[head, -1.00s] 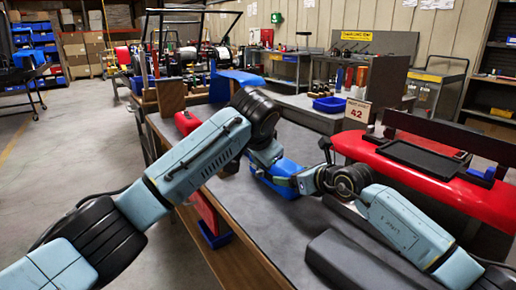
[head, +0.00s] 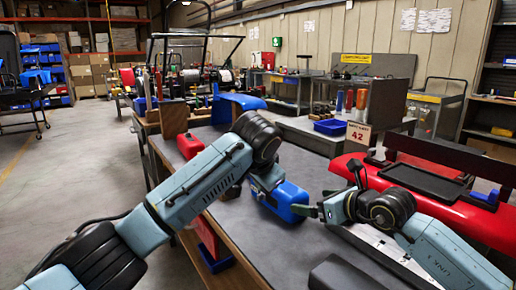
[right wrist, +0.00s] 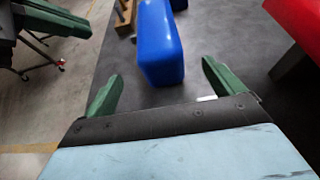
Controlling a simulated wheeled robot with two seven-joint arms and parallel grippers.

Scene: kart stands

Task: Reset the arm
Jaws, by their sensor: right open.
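My right gripper (head: 306,211) comes in from the right in the head view, low over the grey bench top (head: 275,246). Its green fingers also show in the right wrist view (right wrist: 160,88), spread wide with nothing between their tips. A blue, rounded part (head: 287,203) lies just beyond them on the bench; it also shows in the right wrist view (right wrist: 161,45). Contact with the fingers is not clear. My left arm crosses the head view from lower left, its elbow raised over the bench.
A long red body part (head: 432,208) with a black tray (head: 420,180) lies on the right. A red part (head: 190,146) sits near the bench's left edge. A sign reading 42 (head: 359,135) stands behind. Open floor (head: 70,180) lies to the left.

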